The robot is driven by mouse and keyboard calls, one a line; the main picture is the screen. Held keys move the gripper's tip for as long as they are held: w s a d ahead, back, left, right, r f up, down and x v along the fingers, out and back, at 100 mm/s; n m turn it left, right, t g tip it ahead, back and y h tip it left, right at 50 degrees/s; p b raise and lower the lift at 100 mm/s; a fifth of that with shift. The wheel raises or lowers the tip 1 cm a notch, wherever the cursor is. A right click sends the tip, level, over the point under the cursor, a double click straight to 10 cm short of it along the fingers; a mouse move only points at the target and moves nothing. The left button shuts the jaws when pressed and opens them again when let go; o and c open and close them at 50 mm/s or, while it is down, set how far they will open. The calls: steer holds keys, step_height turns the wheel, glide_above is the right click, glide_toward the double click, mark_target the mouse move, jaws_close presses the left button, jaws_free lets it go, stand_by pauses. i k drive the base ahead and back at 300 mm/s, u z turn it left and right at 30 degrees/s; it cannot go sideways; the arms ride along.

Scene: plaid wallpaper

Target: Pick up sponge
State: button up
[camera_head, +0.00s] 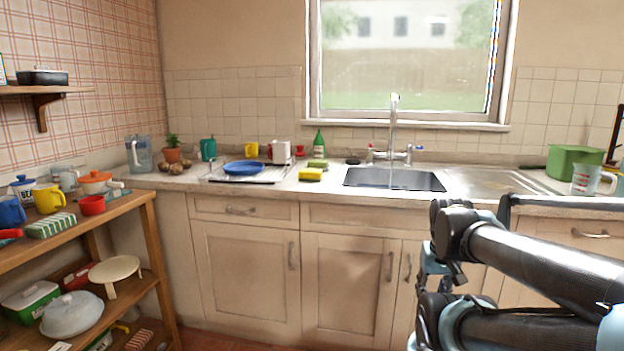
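A yellow sponge (311,174) lies on the counter, left of the sink (390,180) and near the front edge. A second, greenish-yellow block (317,163), perhaps another sponge, lies just behind it. Nothing covers the yellow sponge. My dark arm reaches in from the right, in front of the cabinets, and is folded. Its fingers cannot be made out, and nothing of mine touches either block.
A drying board (255,178) with a blue bowl (244,167) is left of the sponge. A green bottle (320,141) and the tap (393,130) stand behind. A wooden shelf (140,203) with kitchenware is at the left. Floor is mostly hidden.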

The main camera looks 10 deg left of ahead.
mark_target(304, 174)
steer(key=u, duration=2.65)
steer(key=k, duration=0.85)
steer(key=z, duration=1.55)
steer(key=i, duration=0.6)
